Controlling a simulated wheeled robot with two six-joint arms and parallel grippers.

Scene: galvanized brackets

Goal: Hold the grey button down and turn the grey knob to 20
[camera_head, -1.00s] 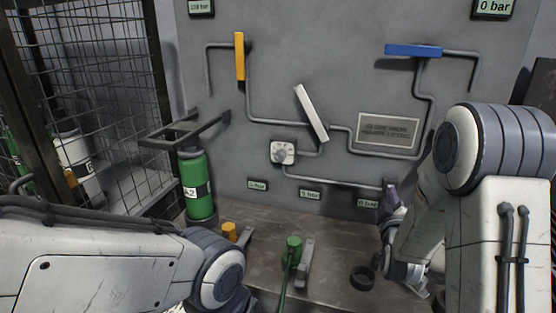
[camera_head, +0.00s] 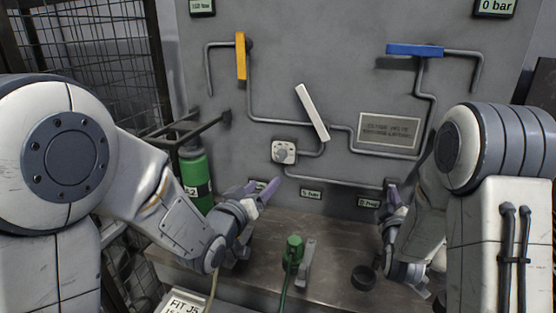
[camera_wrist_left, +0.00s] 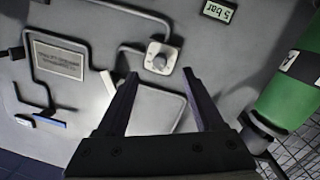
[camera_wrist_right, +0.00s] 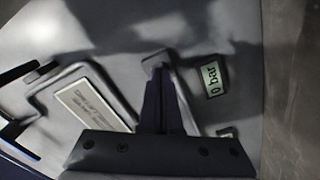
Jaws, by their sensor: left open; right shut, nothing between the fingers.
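The grey knob (camera_head: 284,151) sits on a pale square plate on the wall panel. It also shows in the left wrist view (camera_wrist_left: 159,61), framed between the fingertips. My left gripper (camera_head: 262,187) is open and empty, below and left of the knob and apart from it. My right gripper (camera_head: 391,192) is shut with nothing in it, its tips at the lower right end of the pipe. In the right wrist view, the shut fingers (camera_wrist_right: 160,75) point at a small grey fitting (camera_wrist_right: 154,61). I cannot make out the grey button; the fingers may hide it.
Yellow (camera_head: 241,56), white (camera_head: 312,112) and blue (camera_head: 414,50) handles stand out from the panel. A green cylinder (camera_head: 196,178) stands left of my left gripper. A green-topped fitting (camera_head: 293,252) and a dark ring (camera_head: 363,277) are on the metal bench (camera_head: 335,240).

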